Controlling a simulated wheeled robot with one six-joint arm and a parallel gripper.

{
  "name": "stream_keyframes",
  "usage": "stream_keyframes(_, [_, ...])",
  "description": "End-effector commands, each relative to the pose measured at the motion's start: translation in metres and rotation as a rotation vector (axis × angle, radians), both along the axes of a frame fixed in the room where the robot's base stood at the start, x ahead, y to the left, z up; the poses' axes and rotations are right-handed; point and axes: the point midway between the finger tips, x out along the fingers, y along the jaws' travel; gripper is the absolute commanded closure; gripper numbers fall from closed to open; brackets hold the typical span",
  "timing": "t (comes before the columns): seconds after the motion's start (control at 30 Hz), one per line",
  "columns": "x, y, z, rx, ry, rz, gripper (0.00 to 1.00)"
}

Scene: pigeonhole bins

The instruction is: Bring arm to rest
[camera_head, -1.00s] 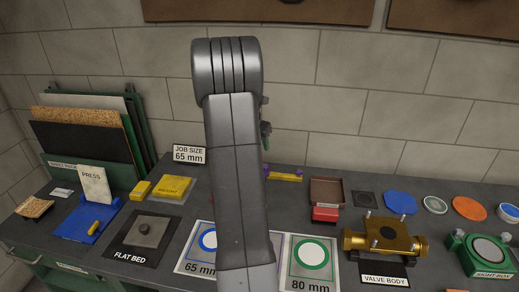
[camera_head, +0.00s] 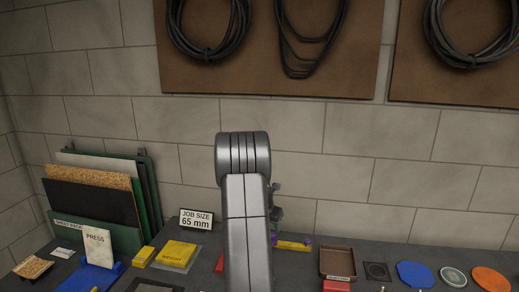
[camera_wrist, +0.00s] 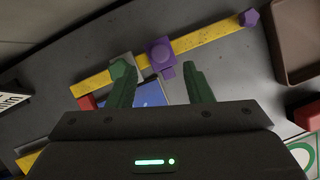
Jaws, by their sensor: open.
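My arm stands upright in the middle of the head view, and its links hide part of the bench behind it. My gripper (camera_wrist: 161,88) shows in the wrist view with its two green fingers apart and nothing between them. Beyond the fingertips lies a yellow bar (camera_wrist: 205,38) with a purple piece (camera_wrist: 160,53) on it. The gripper is above the bench, apart from these things. In the head view the gripper itself is mostly hidden behind my arm.
A job size sign (camera_head: 196,220) stands at the back of the bench, left of my arm. A sheet rack (camera_head: 100,205) is at far left. A brown tray (camera_head: 337,263) sits to the right. Cable coils hang on brown boards (camera_head: 345,75) on the wall, with clear wall below.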

Motion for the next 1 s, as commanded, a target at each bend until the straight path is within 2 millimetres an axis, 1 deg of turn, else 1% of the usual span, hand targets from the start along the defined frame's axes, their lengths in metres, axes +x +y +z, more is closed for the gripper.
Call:
stream_keyframes(0.03, [0.002, -0.002, -0.009, 0.000, 0.004, -0.001, 0.54])
stream_keyframes(0.13, [0.007, -0.005, -0.022, 0.000, 0.002, -0.002, 0.54])
stream_keyframes(0.3, [0.014, -0.009, -0.039, 0.000, 0.001, -0.001, 0.54])
stream_keyframes(0.4, [0.016, -0.010, -0.045, 0.001, 0.001, -0.001, 0.54])
stream_keyframes(0.53, [0.015, -0.013, -0.045, 0.000, 0.000, -0.001, 0.54])
stream_keyframes(0.83, [0.015, -0.014, -0.045, 0.000, 0.000, -0.001, 0.54])
stream_keyframes(1.0, [0.011, -0.016, -0.042, 0.005, 0.005, -0.011, 0.54])
